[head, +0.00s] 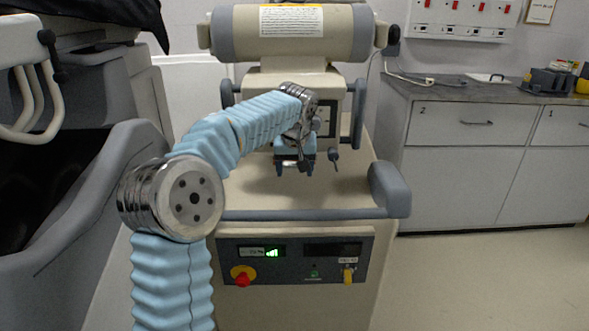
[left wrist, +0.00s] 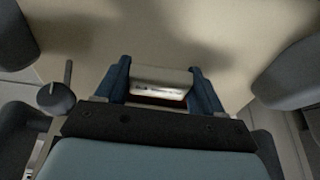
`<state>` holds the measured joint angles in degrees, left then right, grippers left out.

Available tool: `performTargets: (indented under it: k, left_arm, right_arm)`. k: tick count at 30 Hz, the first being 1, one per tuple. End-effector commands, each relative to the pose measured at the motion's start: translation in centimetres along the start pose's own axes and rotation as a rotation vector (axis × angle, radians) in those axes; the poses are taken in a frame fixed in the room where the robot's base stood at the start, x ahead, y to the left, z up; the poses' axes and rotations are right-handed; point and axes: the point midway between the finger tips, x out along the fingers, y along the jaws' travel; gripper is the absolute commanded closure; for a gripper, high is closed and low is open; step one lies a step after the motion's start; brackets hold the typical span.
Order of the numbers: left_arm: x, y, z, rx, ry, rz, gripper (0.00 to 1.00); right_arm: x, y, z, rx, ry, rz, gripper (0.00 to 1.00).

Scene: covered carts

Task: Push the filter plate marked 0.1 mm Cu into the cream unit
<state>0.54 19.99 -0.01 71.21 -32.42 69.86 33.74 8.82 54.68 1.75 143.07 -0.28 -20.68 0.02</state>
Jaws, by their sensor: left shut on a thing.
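No 0.1 mm Cu marking is readable. My right gripper is not in view.
A grey handrail (head: 300,214) runs across the unit's front, with a bulky grey end (head: 388,190) at right. A dark covered cart (head: 60,190) stands close on the left. Grey cabinets (head: 465,140) stand at right, with clear floor before them.

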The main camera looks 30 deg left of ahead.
Motion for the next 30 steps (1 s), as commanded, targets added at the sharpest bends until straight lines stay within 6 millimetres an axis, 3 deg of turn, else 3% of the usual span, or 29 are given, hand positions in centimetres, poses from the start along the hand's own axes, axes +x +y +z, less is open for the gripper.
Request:
performTargets:
  k: [21, 22, 27, 30]
  left_arm:
    - [0.7, 0.0, -1.6, -0.001, 0.000, 0.000, 0.65]
    - [0.6, 0.0, -1.6, -0.001, 0.000, 0.000, 0.29]
    - [0.6, 0.0, -1.6, -0.001, 0.000, 0.000, 0.03]
    - [0.6, 0.0, -1.6, -0.001, 0.000, 0.000, 0.02]
  right_arm:
    - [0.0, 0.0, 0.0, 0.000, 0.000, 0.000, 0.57]
    - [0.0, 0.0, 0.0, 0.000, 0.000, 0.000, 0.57]
    - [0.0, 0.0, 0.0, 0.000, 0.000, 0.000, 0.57]
    - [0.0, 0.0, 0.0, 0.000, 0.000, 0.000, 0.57]
